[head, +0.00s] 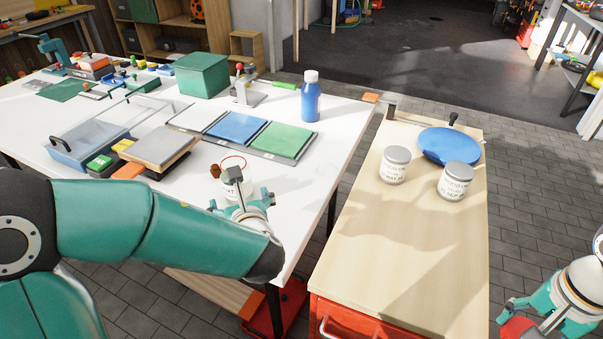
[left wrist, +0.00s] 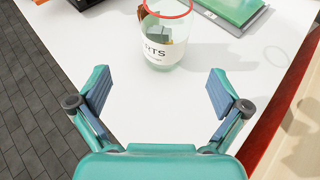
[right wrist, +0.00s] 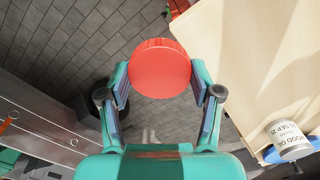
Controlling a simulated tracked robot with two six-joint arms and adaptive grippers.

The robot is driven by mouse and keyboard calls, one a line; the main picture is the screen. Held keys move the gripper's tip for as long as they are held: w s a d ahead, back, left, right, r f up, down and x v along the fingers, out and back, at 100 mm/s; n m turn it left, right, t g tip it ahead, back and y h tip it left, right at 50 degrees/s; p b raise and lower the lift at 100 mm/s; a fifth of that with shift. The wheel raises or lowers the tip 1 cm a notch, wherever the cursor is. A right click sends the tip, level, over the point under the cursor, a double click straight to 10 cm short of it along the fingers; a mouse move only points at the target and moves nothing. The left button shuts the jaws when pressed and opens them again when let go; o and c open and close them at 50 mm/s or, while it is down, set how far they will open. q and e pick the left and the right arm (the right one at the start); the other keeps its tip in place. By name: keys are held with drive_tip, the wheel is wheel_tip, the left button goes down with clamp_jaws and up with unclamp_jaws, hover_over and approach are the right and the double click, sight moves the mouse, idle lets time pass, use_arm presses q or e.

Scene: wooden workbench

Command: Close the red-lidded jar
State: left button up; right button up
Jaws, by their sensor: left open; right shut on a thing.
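The open clear jar (head: 236,187) has a red rim and a white label, and stands upright on the white table. The round red lid (right wrist: 160,68) is held between the fingers of my right gripper (right wrist: 160,85). They are off the wooden top's right side, low in the head view's right corner.
Two grey-lidded white cans (head: 395,168) (head: 455,184) and a blue disc (head: 450,146) are on the wooden-topped cabinet (head: 385,250). A blue bottle (head: 310,102), coloured panels (head: 237,127) and a shallow tray (head: 90,145) are on the white table. The cabinet's front top is clear.

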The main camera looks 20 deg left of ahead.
drive_tip(key=shift+d, duration=0.15)
use_arm(q)
drive_tip(key=shift+d+x, duration=0.2)
drive_tip(key=shift+x, duration=3.15)
drive_tip(key=shift+w, duration=0.25)
drive_tip(key=x, duration=0.5)
drive_tip(key=shift+w, duration=0.15)
use_arm(e)
drive_tip(key=shift+r, duration=0.2)
use_arm(q)
drive_tip(key=shift+c, duration=0.3)
drive_tip(key=c, duration=1.4)
drive_tip(key=shift+r, duration=0.2)
